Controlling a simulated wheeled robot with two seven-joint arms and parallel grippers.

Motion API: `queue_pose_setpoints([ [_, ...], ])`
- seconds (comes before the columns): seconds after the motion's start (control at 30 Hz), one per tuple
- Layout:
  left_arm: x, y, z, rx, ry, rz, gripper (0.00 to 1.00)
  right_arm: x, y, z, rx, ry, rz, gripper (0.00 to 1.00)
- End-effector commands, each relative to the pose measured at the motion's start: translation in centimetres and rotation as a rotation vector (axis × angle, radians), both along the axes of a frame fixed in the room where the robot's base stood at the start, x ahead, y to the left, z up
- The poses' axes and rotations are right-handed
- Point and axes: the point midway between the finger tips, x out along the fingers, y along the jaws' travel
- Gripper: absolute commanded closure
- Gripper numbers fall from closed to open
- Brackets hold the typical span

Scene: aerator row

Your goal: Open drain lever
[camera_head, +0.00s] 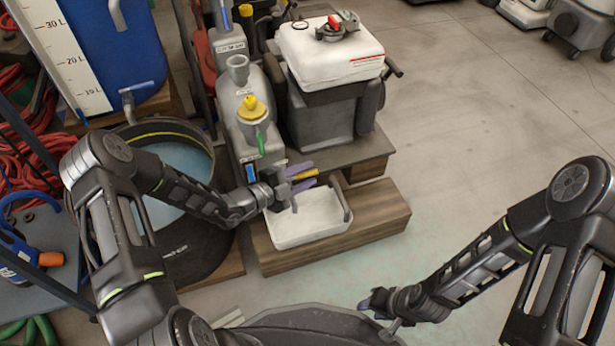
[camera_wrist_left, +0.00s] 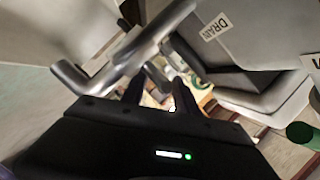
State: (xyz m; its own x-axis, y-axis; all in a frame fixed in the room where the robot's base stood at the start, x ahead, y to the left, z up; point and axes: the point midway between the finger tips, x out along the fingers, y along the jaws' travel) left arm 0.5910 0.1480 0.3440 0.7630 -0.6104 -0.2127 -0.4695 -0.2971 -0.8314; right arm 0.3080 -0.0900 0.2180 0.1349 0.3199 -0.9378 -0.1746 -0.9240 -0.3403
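The grey tank (camera_head: 245,112) stands at the middle left. In the left wrist view, a white label reading DRAIN (camera_wrist_left: 216,27) is on a grey surface. Just ahead of my fingers, a bare metal valve fitting with a bar (camera_wrist_left: 125,58) crosses the upper left. My left gripper (camera_head: 303,180) is at the tank's lower front, above the white tray (camera_head: 312,232).
A black round tub (camera_head: 190,245) stands left of the wooden step (camera_head: 372,222). A white-topped machine (camera_head: 335,55) stands behind.

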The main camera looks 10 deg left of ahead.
Motion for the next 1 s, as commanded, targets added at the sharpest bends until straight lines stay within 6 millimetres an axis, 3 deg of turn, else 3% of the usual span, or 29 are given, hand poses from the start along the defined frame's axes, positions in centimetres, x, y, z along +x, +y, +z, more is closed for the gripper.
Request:
queue_pose_setpoints([
  [0.37,0.66,-0.57,-0.14,0.0,0.0,0.0,0.64,0.11,0.01,-0.33,-0.001,-0.003,-0.001,0.64],
  [0.8,0.64,-0.54,-0.17,0.0,0.0,0.0,0.99,0.1,0.01,-0.34,-0.001,-0.003,-0.001,0.64],
  [1.0,0.63,-0.54,-0.17,0.0,0.001,-0.001,1.0,0.1,0.0,-0.33,-0.001,-0.003,-0.001,0.64],
])
